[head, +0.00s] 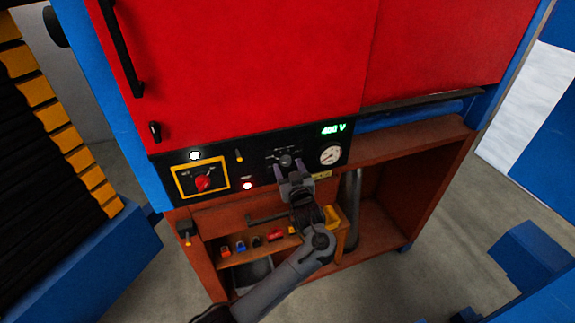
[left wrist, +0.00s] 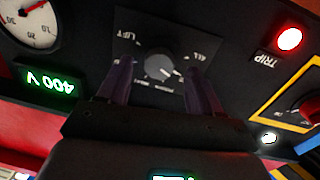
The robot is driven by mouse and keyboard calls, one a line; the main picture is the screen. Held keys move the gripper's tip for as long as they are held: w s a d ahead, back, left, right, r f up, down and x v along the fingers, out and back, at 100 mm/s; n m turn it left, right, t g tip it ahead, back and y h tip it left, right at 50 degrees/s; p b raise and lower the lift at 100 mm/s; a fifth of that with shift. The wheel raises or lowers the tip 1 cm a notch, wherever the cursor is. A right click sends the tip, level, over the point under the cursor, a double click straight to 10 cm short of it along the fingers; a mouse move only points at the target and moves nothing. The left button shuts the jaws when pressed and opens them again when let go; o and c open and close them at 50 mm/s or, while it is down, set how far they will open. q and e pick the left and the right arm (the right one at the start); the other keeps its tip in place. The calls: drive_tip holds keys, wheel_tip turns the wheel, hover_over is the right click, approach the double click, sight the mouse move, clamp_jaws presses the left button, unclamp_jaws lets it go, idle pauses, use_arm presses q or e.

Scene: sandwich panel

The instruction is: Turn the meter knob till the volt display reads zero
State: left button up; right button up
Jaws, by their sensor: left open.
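The meter knob (head: 286,160) is a small round grey knob on the black control panel. In the left wrist view the knob (left wrist: 159,67) sits between my two fingers, with a gap on each side. The volt display (head: 333,129) glows green and reads 400 V; it also shows upside down in the left wrist view (left wrist: 50,80). My left gripper (head: 290,170) is open at the knob, one finger on either side of it. I cannot tell how far the fingertips reach around it. My right gripper does not show.
A round dial gauge (head: 331,155) is right of the knob. A red rotary switch (head: 203,183) on a yellow plate and lit lamps are to the left. Below, a wooden shelf (head: 230,262) holds several small coloured items. Red cabinet doors (head: 240,70) stand above the panel.

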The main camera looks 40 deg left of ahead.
use_arm(q)
drive_tip(key=shift+x, duration=0.85)
drive_tip(key=c, duration=1.1)
drive_tip(key=shift+o, duration=0.2)
drive_tip(key=shift+r+m+p, duration=0.2)
drive_tip(key=shift+m+p, duration=0.4)
drive_tip(key=shift+p, duration=0.35)
drive_tip(key=m+p, duration=0.3)
drive_tip(key=p, duration=0.1)
drive_tip(key=shift+r+m+g+p, duration=0.1)
drive_tip(key=shift+m+g+p, duration=0.2)
drive_tip(key=shift+m, duration=0.1)
drive_tip(key=shift+m+p, duration=1.1)
drive_tip(key=shift+m, duration=0.1)
drive_tip(key=shift+m+p, duration=0.35)
drive_tip(key=shift+m, duration=0.25)
drive_tip(key=shift+f, duration=0.2)
